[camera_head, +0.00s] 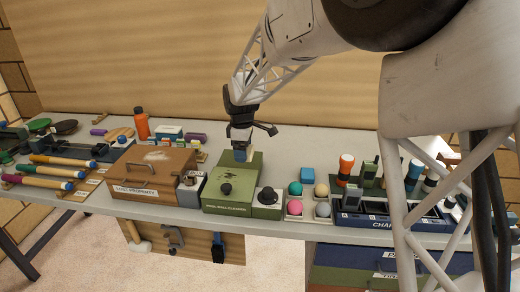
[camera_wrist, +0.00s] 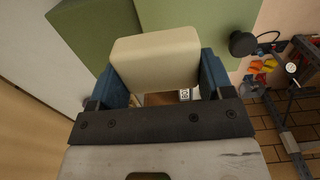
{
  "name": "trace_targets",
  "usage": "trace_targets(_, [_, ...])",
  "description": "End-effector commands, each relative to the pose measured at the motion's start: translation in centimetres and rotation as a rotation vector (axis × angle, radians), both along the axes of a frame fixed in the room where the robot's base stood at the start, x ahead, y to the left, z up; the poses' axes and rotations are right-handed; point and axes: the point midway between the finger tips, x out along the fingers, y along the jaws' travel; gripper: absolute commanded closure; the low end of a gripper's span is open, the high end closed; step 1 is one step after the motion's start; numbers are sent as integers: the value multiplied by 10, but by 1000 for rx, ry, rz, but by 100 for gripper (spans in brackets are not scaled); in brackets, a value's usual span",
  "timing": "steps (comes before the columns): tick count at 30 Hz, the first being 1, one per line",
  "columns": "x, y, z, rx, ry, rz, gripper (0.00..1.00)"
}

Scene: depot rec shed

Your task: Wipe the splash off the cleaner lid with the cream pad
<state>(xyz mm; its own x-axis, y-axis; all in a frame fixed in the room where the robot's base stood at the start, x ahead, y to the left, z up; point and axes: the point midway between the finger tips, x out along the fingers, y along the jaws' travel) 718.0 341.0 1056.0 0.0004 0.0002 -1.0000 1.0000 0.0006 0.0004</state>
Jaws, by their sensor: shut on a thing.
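The cleaner is a green box (camera_head: 228,208) with a black knob (camera_head: 226,188) on its green lid (camera_head: 216,176). My gripper (camera_head: 240,146) is over the back part of the lid, pointing down. It is shut on the cream pad (camera_wrist: 156,58), which sits between its two blue fingers in the wrist view. The lid (camera_wrist: 95,30) and knob (camera_wrist: 242,43) also show there, behind and beside the pad. I cannot tell whether the pad touches the lid. Thin dark marks on the lid may be the splash; the pad and gripper hide part of the lid.
A brown lost property box (camera_head: 130,182) stands left of the cleaner, with a small grey box (camera_head: 190,190) between. On the right are a green box with a black dome (camera_head: 268,197), coloured balls (camera_head: 294,208) and a blue rack (camera_head: 375,222). An orange bottle (camera_head: 141,123) stands behind.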

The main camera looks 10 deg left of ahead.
Motion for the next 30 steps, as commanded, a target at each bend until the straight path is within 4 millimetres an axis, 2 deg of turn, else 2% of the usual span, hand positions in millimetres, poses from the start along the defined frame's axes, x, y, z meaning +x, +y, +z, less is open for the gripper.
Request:
trace_targets(6, [-19, 19, 7, 0, 0, 1, 45])
trace_targets(20, [-21, 22, 8, 0, 1, 0, 45])
trace_targets(30, [-21, 22, -13, -1, 2, 0, 45])
